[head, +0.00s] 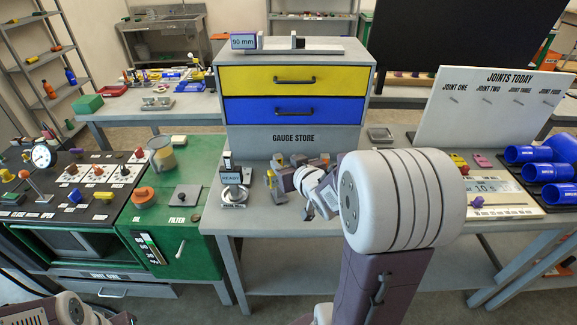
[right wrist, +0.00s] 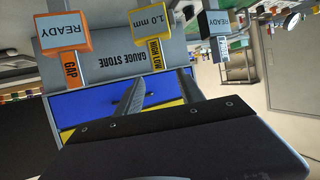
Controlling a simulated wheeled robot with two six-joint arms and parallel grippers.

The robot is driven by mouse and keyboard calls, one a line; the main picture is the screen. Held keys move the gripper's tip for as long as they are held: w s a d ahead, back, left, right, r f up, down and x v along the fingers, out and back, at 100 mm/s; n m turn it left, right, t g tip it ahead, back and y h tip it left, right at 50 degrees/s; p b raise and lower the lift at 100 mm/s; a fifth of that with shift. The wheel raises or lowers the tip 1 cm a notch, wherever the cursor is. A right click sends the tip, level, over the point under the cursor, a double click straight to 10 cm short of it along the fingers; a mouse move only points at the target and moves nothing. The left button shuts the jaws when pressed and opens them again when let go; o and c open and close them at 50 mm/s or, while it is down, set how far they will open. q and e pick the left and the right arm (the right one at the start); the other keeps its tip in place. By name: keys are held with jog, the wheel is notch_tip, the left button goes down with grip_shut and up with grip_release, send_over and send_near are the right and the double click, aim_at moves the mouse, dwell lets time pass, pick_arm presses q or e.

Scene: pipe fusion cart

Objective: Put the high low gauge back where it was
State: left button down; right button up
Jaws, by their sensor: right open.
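The yellow high low gauge (right wrist: 152,24) reads "1.0 mm" on its face and stands on the table in front of the gauge store. In the head view the high low gauge (head: 270,181) is a small yellow shape just left of my right gripper. My right gripper (right wrist: 160,82) is open, its two dark fingers pointing at the gauge; nothing is clearly between them. In the head view my right arm hides much of this gripper (head: 288,180). I cannot tell whether the fingers touch the gauge. My left gripper is not in view; only part of my left arm shows.
An orange gap gauge (right wrist: 66,34) and a grey "READY" gauge (right wrist: 217,24) flank the high low gauge. The gauge store (head: 292,140) has yellow and blue drawers, both shut. The green cart (head: 190,235) is at the left; blue pipes (head: 530,155) lie at the right.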

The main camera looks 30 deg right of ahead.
jog(key=shift+b+v, duration=0.3)
jog(key=shift+v, duration=0.55)
jog(key=shift+f, duration=0.2)
jog(key=s+a+f+g+y, duration=0.1)
jog(key=s+a+f+g, duration=0.25)
jog(key=f, duration=0.25)
jog(key=s+a+f+g, duration=0.3)
jog(key=f+g, duration=0.1)
jog(key=f, duration=0.3)
jog(key=s+a+f+g, duration=0.2)
jog(key=s+a, duration=0.1)
jog(key=s, duration=0.2)
jog(key=s+a+f+n+g+y, duration=0.1)
jog(key=s+a+f+g, duration=0.1)
jog(key=s+a, duration=0.1)
jog(key=shift+s+a+n+g, duration=0.3)
jog(key=shift+s+a+g, duration=0.1)
jog(key=shift+s, duration=0.5)
